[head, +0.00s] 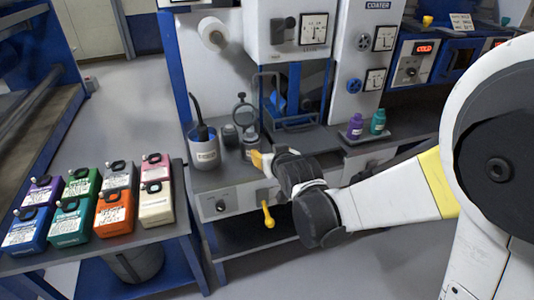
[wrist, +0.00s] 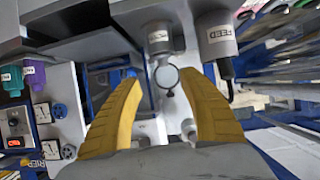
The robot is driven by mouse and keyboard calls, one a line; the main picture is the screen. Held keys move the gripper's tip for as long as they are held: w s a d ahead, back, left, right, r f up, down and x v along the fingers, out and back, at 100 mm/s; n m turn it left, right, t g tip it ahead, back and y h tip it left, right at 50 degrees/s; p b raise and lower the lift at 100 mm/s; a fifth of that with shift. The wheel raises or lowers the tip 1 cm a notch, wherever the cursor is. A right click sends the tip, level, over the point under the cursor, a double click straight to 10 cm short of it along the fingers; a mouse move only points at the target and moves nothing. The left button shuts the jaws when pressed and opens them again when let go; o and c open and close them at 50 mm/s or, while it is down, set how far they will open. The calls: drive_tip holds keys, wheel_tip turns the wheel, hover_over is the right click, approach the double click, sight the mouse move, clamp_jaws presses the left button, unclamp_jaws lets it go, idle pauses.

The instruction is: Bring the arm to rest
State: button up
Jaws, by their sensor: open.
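My gripper (wrist: 162,76) shows in the wrist view as two yellow fingers spread wide apart, with nothing held between them. In the head view one yellow finger (head: 258,159) reaches over the front of the grey bench, close to a small labelled jar. My arm (head: 390,193) stretches in from the right, low across the bench front. In the wrist view a round lens on a stand (wrist: 167,76) shows in the gap between the fingers; it appears beyond them. I cannot tell the exact distance from the fingers to the bench top.
A labelled grey mug (head: 205,149) and the lens stand (head: 244,112) are on the bench left of my gripper. Purple (head: 355,126) and teal (head: 378,122) bottles stand right. Several coloured boxes (head: 115,205) fill the left table. Grey floor (head: 110,115) is open behind that table.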

drive_tip(key=s+d+r+m+g+h, duration=0.15)
drive_tip(key=s+d+r, duration=0.25)
drive_tip(key=s+d, duration=0.55)
drive_tip(key=s+d+g, duration=0.2)
drive_tip(key=s+d, duration=0.1)
drive_tip(key=s, duration=0.6)
drive_tip(key=s+d+f+m+g+h, duration=0.1)
drive_tip(key=s+d+g, duration=0.1)
drive_tip(key=s, duration=0.7)
drive_tip(key=shift+s+d, duration=0.25)
drive_tip(key=shift+d, duration=0.5)
